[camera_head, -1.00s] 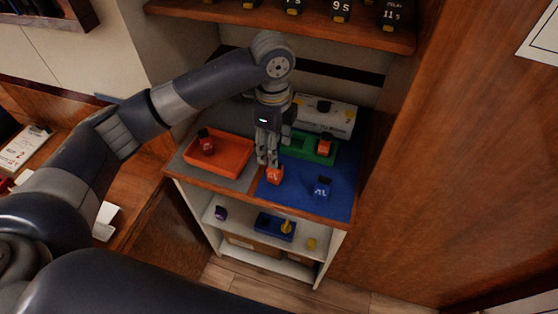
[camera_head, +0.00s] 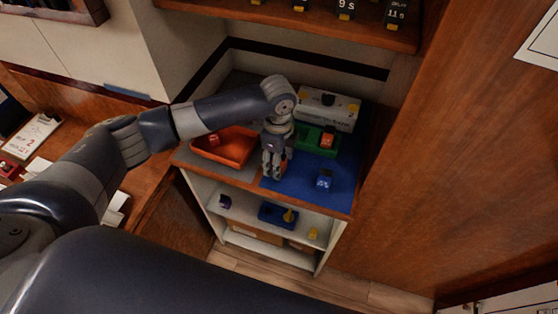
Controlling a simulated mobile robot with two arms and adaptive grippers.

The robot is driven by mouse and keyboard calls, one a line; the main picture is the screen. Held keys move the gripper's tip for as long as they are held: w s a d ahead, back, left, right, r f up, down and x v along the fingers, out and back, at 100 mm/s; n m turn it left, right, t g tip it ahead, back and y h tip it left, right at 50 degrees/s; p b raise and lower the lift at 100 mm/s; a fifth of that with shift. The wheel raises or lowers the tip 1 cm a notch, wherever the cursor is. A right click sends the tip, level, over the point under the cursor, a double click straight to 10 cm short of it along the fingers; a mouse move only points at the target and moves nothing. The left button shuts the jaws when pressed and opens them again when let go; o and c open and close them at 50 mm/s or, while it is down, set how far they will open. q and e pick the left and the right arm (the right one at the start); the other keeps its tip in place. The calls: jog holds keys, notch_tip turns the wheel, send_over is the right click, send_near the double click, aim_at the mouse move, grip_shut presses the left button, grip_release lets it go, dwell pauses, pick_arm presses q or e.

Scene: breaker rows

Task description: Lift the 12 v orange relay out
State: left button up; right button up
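My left gripper (camera_head: 272,176) points down over the left edge of the blue mat (camera_head: 305,182), at the front of the counter. A bit of orange shows at its fingers, probably the orange relay that stood there; it is mostly hidden, and I cannot tell whether the fingers grip it. Another orange relay (camera_head: 327,141) sits in the green tray (camera_head: 308,145). A red-orange relay (camera_head: 213,140) lies in the orange tray (camera_head: 238,158) to the left. I cannot read 12 V on any of them. My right gripper is out of view.
A blue relay (camera_head: 323,179) stands on the mat, right of the gripper. A white box (camera_head: 328,112) stands behind the green tray. The shelf below holds a blue tray (camera_head: 272,216) and small purple and yellow pieces. A wooden shelf (camera_head: 290,25) overhangs the back; a wooden wall is at right.

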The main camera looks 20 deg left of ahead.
pick_arm(q)
jog(key=shift+c, duration=0.5)
jog(key=c, duration=1.1)
jog(key=shift+o, duration=0.2)
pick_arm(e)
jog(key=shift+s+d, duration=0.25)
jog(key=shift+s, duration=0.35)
pick_arm(q)
jog(key=shift+r, duration=0.15)
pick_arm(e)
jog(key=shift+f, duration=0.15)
